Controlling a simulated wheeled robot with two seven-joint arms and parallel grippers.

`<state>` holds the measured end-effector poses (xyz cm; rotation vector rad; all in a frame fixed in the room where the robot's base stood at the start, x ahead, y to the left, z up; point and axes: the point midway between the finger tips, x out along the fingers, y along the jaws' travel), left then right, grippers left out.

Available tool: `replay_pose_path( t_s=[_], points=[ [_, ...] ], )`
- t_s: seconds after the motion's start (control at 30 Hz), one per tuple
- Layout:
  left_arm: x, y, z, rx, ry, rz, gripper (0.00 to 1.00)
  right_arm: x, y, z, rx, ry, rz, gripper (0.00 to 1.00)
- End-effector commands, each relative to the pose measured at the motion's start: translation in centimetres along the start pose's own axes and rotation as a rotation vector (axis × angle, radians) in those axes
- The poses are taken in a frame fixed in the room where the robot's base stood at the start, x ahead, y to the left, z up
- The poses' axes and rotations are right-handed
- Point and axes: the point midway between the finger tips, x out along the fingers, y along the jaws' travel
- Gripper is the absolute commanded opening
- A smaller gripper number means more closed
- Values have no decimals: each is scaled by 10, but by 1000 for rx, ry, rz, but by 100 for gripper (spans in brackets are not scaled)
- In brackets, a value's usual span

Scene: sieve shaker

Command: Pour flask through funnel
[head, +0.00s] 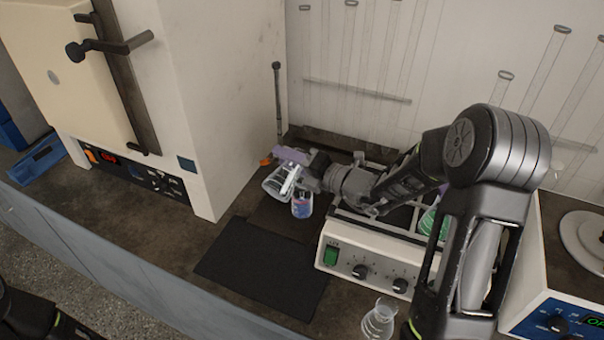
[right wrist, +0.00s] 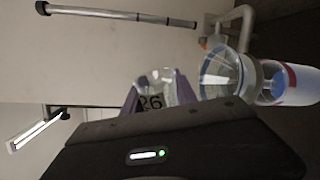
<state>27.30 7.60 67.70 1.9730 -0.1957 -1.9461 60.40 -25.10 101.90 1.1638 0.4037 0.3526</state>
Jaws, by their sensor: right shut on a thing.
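My right gripper (head: 290,168), with purple fingers, is shut on a clear glass flask (head: 276,183) and holds it tilted beside the upright rod. In the right wrist view the flask (right wrist: 160,88), with dark markings, sits between the purple fingers (right wrist: 150,95). Beside it is a round, blue-rimmed opening that looks like the funnel (right wrist: 222,72). A vessel with a red band and bluish-purple content (right wrist: 292,84) lies beyond it; the head view shows this vessel (head: 302,207) below the gripper. I cannot tell whether liquid is flowing. My left gripper is out of view.
A rod stand (head: 278,100) rises behind the gripper. A white shaker (head: 345,258) stands to the right, with a green-filled flask (head: 430,222) on it. A clear flask (head: 379,320) is at the front.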

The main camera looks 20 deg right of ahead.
Motion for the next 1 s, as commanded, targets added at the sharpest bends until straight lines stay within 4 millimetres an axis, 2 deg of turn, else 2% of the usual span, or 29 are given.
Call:
replay_pose_path(
  t_s=[0.23, 0.33, 0.47, 0.63, 0.7, 1.0],
  points=[
    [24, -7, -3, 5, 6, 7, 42, 1, -10, -5, -126, -17, 2, 0],
    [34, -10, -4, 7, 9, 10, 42, 0, 1, -1, -257, -37, 5, 0],
    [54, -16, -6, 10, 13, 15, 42, 0, 0, -1, -402, -55, 4, 0],
    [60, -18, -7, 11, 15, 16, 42, -4, 29, 4, -584, -79, 5, 0],
    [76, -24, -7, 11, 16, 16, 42, -2, 19, -3, -618, -81, 3, 0],
    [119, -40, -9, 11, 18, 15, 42, -1, 12, -20, -780, -103, 3, 0]
  ],
)
